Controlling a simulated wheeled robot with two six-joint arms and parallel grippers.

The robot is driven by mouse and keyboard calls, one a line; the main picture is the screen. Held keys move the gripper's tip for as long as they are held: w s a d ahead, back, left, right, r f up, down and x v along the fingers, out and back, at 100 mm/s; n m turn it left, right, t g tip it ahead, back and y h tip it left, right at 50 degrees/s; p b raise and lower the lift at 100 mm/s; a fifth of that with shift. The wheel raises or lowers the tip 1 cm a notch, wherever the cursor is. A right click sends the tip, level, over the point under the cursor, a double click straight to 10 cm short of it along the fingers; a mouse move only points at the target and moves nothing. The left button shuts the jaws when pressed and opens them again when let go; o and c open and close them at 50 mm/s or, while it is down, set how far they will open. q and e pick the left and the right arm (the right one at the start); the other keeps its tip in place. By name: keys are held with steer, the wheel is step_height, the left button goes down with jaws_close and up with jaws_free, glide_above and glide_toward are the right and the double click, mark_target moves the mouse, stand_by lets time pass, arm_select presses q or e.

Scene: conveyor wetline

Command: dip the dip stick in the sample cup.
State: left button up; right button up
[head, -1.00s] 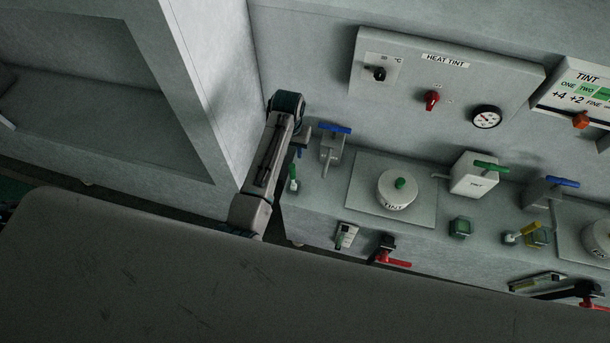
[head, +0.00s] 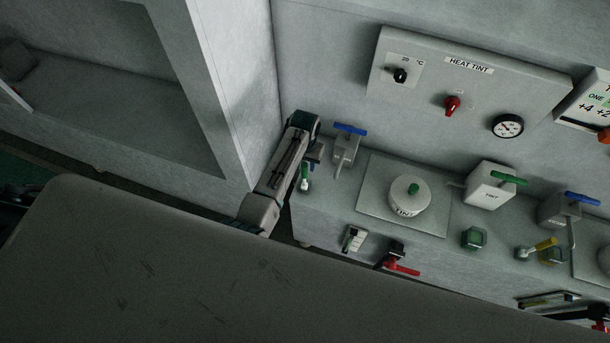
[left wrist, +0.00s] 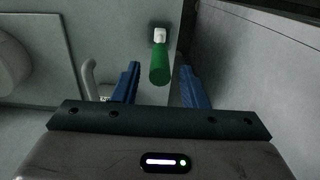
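A green stick with a white collar at its far end, probably the dip stick (head: 306,184), stands at the left end of the bench. In the left wrist view the green stick (left wrist: 160,62) lies between the two blue fingers with a gap on both sides. My left gripper (head: 313,160) is open just above it, and its fingers (left wrist: 160,88) hold nothing. A small square green-rimmed cup (head: 474,238), possibly the sample cup, sits on the bench to the right. My right gripper is not in view.
A blue-handled tap (head: 347,142) stands close to my left gripper. A lidded TINT pot (head: 409,196) sits on a plate between the stick and the cup. A TINT box with a green handle (head: 490,186) stands behind the cup. A red lever (head: 403,269) projects at the front.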

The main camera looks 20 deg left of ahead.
arm_select(q)
jaws_close()
steer(key=shift+r+p, duration=1)
steer(key=shift+r, duration=2.05)
